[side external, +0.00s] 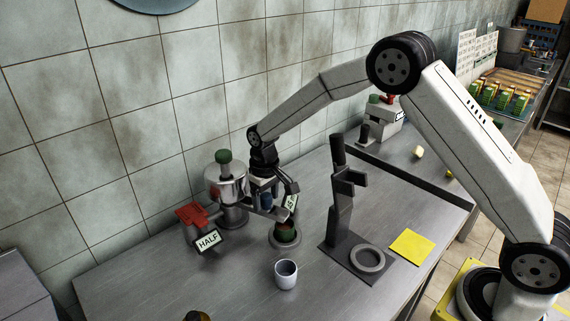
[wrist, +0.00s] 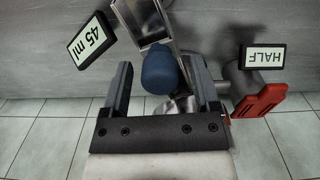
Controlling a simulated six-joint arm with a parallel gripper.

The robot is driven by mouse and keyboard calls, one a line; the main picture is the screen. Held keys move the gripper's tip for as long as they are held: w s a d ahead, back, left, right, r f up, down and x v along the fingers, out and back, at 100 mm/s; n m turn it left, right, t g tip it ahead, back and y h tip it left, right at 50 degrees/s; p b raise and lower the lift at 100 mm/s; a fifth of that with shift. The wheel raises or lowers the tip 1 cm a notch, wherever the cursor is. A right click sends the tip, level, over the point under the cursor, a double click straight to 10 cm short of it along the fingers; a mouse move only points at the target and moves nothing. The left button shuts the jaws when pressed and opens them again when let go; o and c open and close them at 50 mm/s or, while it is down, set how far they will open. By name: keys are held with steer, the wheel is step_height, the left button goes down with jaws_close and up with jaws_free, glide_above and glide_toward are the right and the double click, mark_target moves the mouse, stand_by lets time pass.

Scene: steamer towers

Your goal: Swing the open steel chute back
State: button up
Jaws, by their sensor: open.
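The steel chute (wrist: 143,20) shows in the wrist view as a shiny trough running up from a blue knob (wrist: 160,70). The blue knob also shows below my gripper in the side view (side external: 266,201). My gripper (wrist: 157,82) is open, with one finger on each side of the blue knob. I cannot tell whether either finger touches it. In the side view my gripper (side external: 268,190) is at the steel canister (side external: 233,188) and hides part of the chute. The chute appears to reach toward a dark round holder (side external: 285,239).
A red lever (side external: 192,214) and HALF sign (side external: 208,240) stand left of the canister, and a 45 ml sign (wrist: 91,41) is on the other side. A white cup (side external: 286,274), dark stand (side external: 341,215) and yellow sheet (side external: 412,246) are nearby. The front table is mostly clear.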

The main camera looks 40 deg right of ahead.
jaws_close()
stand_by(1.4)
